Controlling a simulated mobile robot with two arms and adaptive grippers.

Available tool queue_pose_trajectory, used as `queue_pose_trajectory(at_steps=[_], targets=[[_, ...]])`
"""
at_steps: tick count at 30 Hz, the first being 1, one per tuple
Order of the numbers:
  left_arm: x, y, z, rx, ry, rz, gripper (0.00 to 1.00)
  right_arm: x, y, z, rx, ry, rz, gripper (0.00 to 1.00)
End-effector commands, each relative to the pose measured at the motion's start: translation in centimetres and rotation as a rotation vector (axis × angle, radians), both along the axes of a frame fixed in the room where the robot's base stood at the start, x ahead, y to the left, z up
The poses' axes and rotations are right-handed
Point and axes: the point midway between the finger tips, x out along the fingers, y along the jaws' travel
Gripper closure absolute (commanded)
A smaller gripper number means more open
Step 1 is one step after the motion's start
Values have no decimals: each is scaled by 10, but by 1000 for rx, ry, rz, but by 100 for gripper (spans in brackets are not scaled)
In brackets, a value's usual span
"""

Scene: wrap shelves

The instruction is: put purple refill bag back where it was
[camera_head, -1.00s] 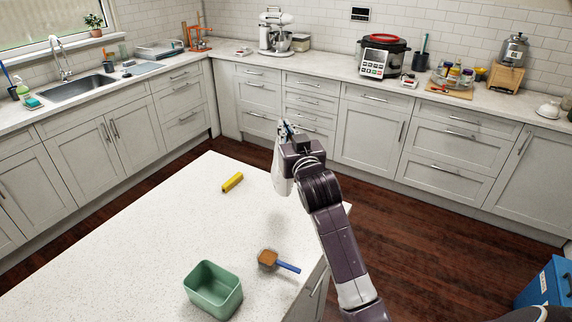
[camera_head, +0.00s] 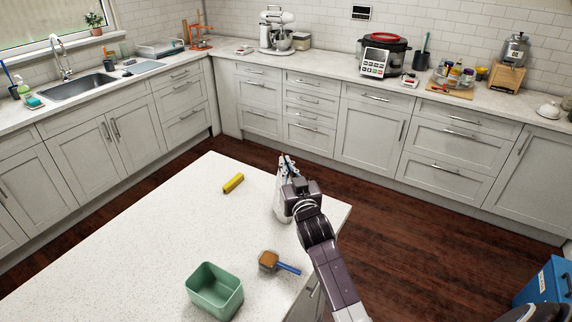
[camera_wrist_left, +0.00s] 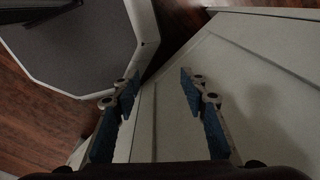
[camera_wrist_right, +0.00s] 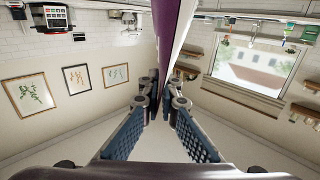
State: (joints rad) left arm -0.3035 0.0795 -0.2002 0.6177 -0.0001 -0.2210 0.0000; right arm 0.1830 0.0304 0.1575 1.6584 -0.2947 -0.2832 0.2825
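The refill bag (camera_head: 281,206) shows as a pale, upright shape at the right edge of the island counter (camera_head: 170,235) in the head view. My right gripper (camera_head: 288,178) is at its top and hides part of it. In the right wrist view the bag (camera_wrist_right: 180,38) is a narrow purple and white strip seen edge-on between the fingertips, and the fingers are closed on it. I cannot tell whether its bottom touches the counter. My left gripper (camera_wrist_left: 158,88) is open and empty beside a pale cabinet front, outside the head view.
A yellow block (camera_head: 233,183), a scoop with brown contents (camera_head: 269,260) and a green open box (camera_head: 214,291) stand on the island. The island's middle is clear. A blue bin (camera_head: 546,286) stands on the floor at right. Back counters hold appliances.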

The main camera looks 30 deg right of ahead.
Motion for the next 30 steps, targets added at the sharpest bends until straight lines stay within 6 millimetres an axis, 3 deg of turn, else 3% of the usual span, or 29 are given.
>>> queue_pose_trajectory(at_steps=[3, 9, 20, 30], targets=[[1, 0, -3, 0, -1, -1, 60, 0, 0, -2, -1, -3, 0, 100], [3, 0, -2, 0, -4, -1, 60, 0, 0, -2, 0, 0, 0, 78], [5, 0, 1, -1, -8, -1, 60, -1, 0, 1, 0, 0, 0, 78], [6, 0, -13, -1, -9, 0, 60, -49, 12, -3, 1, 0, 0, 78]])
